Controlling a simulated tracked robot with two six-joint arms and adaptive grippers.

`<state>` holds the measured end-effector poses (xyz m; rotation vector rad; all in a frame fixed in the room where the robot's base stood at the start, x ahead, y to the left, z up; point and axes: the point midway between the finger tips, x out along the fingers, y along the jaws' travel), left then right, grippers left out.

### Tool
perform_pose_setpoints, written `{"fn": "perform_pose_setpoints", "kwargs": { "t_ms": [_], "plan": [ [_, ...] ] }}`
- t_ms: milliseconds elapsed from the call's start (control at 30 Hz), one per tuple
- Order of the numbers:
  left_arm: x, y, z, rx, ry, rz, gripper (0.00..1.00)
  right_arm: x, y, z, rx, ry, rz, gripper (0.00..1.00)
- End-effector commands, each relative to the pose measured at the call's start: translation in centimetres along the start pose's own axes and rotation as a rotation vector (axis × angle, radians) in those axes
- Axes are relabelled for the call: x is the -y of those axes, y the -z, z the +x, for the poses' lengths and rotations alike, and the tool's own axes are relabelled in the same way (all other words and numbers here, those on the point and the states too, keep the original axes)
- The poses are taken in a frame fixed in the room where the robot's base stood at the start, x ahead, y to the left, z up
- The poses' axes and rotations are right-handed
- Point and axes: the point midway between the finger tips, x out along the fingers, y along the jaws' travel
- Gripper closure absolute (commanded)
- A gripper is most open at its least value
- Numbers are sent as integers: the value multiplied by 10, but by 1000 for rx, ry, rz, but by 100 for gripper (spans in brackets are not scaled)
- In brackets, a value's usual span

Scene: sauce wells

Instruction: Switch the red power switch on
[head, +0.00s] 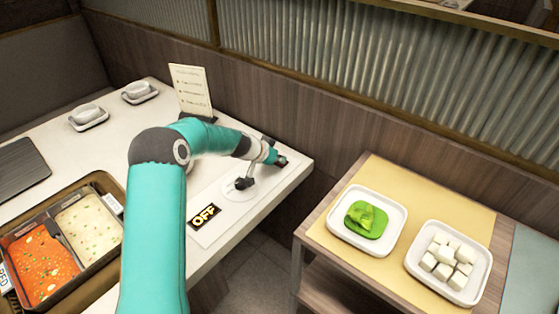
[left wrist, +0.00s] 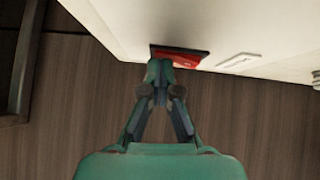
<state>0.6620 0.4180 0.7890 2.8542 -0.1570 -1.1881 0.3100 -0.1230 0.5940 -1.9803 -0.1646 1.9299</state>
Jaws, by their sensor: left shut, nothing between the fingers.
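The red power switch (left wrist: 188,59) shows in the left wrist view, set in a dark frame on the white table's side. It is hidden in the head view. My left gripper (left wrist: 159,69) is shut and empty, and its fingertips overlap the left part of the switch in that view. I cannot tell whether they touch it. In the head view the left gripper (head: 277,159) is at the far right corner of the white table (head: 282,196). A sign reading OFF (head: 204,217) lies on the tabletop. My right gripper is not in view.
A sauce tray (head: 105,181) is at left. A menu card (head: 190,91) stands behind my arm. A side table (head: 342,263) with two food plates stands at right, across a gap.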

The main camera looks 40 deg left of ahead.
Motion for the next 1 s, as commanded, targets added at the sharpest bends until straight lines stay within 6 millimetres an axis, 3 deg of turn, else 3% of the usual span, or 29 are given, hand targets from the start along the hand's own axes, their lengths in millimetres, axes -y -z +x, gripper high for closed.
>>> {"fn": "perform_pose_setpoints", "kwargs": {
  "t_ms": [1000],
  "plan": [
    [14,5,-4,3,-5,-2,100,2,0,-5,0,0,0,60]
  ]
}}
